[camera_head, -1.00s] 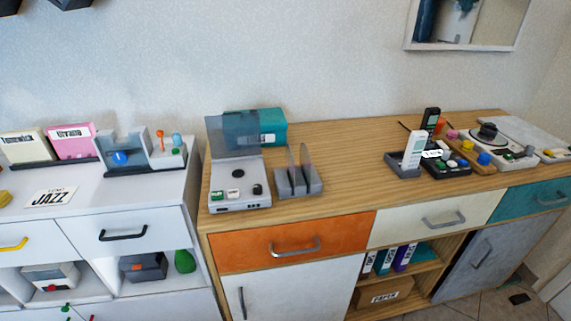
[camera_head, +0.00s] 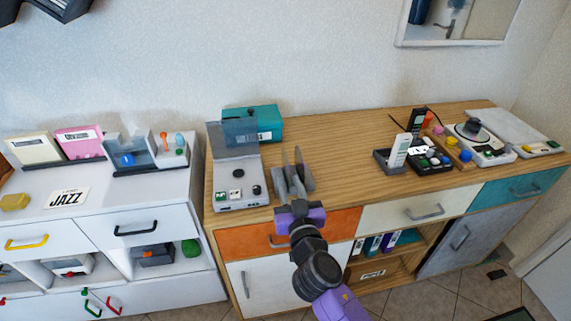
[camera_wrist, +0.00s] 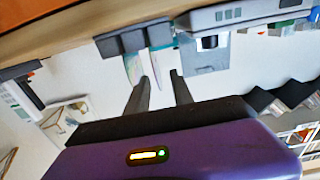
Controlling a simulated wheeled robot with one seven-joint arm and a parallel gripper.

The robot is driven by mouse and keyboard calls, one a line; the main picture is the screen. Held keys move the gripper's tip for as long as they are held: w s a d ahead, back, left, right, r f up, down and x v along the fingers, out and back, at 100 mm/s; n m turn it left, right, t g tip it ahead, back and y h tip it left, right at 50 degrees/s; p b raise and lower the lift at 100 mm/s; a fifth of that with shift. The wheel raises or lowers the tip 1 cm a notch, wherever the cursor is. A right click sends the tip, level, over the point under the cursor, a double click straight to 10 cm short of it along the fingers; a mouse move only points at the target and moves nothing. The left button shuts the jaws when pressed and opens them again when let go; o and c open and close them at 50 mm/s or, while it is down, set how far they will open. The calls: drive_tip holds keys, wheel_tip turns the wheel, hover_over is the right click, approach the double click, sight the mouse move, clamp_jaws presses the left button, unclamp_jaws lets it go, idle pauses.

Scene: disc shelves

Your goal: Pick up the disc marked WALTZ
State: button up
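Two thin discs (camera_head: 303,170) stand upright in a small grey rack on the wooden sideboard. In the wrist view the discs (camera_wrist: 157,63) show nearly edge-on, held by the dark rack (camera_wrist: 128,41). I cannot read a WALTZ mark on either disc. My gripper (camera_head: 287,177) is in front of the rack and partly hides it in the head view. In the wrist view my gripper's fingers (camera_wrist: 161,83) are apart with nothing held between them. They point toward the discs, and the finger tips are close to the discs' edges.
A grey player (camera_head: 238,190) with its lid raised stands just left of the rack. A teal box (camera_head: 262,122) is behind. A phone dock and button boxes (camera_head: 430,157) stand to the right. The sideboard's middle top is clear. A JAZZ card (camera_head: 67,197) lies on the white cabinet.

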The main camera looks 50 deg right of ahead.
sight(286, 167)
drive_tip(key=p+x, duration=0.1)
drive_tip(key=x, duration=0.2)
drive_tip(key=p+x, duration=0.1)
drive_tip(key=x, duration=0.3)
drive_tip(key=shift+d+f, duration=0.2)
drive_tip(key=shift+d, duration=0.2)
drive_tip(key=shift+c, duration=0.2)
clamp_jaws()
